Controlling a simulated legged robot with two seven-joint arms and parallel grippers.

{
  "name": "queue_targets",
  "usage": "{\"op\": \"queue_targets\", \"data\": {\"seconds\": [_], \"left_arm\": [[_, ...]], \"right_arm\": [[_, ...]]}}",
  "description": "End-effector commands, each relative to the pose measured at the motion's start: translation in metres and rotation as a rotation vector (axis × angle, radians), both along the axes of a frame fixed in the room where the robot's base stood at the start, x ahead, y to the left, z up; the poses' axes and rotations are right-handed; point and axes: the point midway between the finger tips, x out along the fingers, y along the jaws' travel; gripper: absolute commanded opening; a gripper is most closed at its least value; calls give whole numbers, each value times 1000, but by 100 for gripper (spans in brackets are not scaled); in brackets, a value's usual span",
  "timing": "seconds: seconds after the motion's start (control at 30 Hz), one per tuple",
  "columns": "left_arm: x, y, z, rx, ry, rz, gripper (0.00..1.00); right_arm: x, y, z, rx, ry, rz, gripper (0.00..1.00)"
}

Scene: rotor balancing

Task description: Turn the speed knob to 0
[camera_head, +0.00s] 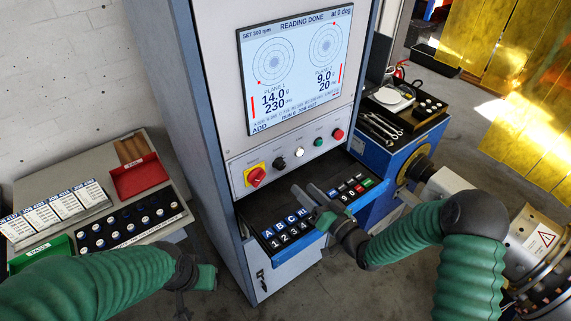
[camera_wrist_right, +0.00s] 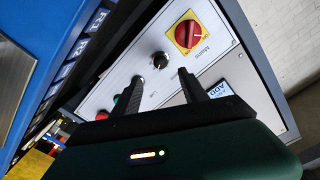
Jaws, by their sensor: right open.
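The speed knob, a small dark round knob (camera_head: 279,163), sits on the grey control panel (camera_head: 238,168) between the red-on-yellow main switch (camera_head: 256,176) and a pale button (camera_head: 299,152). In the right wrist view the knob (camera_wrist_right: 160,60) shows just beyond and between my fingertips; its pointer is too small to read. My right gripper (camera_head: 303,188) is open and empty, in front of and below the panel, apart from the knob. In its wrist view the fingers (camera_wrist_right: 160,77) point at the panel. My left gripper (camera_head: 196,277) is low at the left, its jaws unclear.
The screen (camera_head: 295,65) above reads "SET 300 rpm" and "READING DONE". Green (camera_head: 318,142) and red (camera_head: 338,134) buttons sit right of the knob. A keypad shelf (camera_head: 280,240) juts out below my right gripper. A parts table (camera_head: 130,215) stands left.

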Motion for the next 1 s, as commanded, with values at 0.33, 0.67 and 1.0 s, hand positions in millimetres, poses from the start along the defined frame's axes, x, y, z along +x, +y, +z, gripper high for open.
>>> {"op": "queue_targets", "data": {"seconds": [0.33,0.67,1.0], "left_arm": [[0,0,31,0,-1,0,36],[0,0,35,0,-1,0,36],[0,0,35,0,-1,0,36]], "right_arm": [[68,49,4,0,-2,-1,51],[86,61,0,-1,0,-1,51],[85,61,1,-2,-1,-1,22]]}}
